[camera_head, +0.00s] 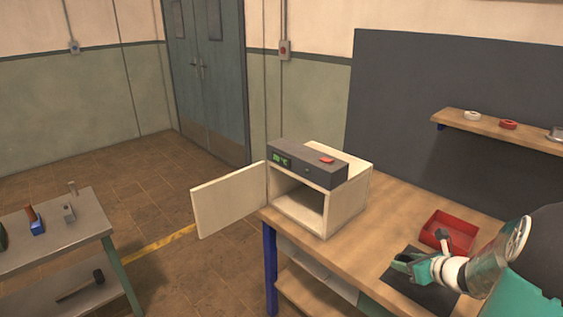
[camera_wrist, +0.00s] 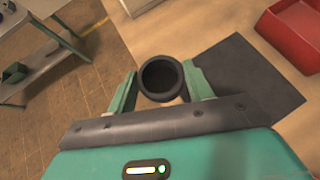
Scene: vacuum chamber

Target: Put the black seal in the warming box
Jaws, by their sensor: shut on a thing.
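The warming box (camera_head: 345,199) stands on the wooden bench, with its door (camera_head: 229,199) swung open to the left and its inside empty as far as I see. A display and a red button show on its dark top panel. The black seal (camera_wrist: 144,75) is a thick dark ring in the wrist view, between the two green fingers of my gripper (camera_wrist: 160,84). My gripper is shut on it. In the head view my gripper (camera_head: 402,264) is over the dark mat, to the right of and nearer than the box; the seal is hard to make out there.
A red tray (camera_head: 429,240) lies behind my gripper on the bench, and a dark mat (camera_head: 408,292) lies below it. A shelf (camera_head: 490,128) with rings is on the back wall. A grey trolley (camera_head: 75,236) with tools stands at the left. Bare bench top separates box and mat.

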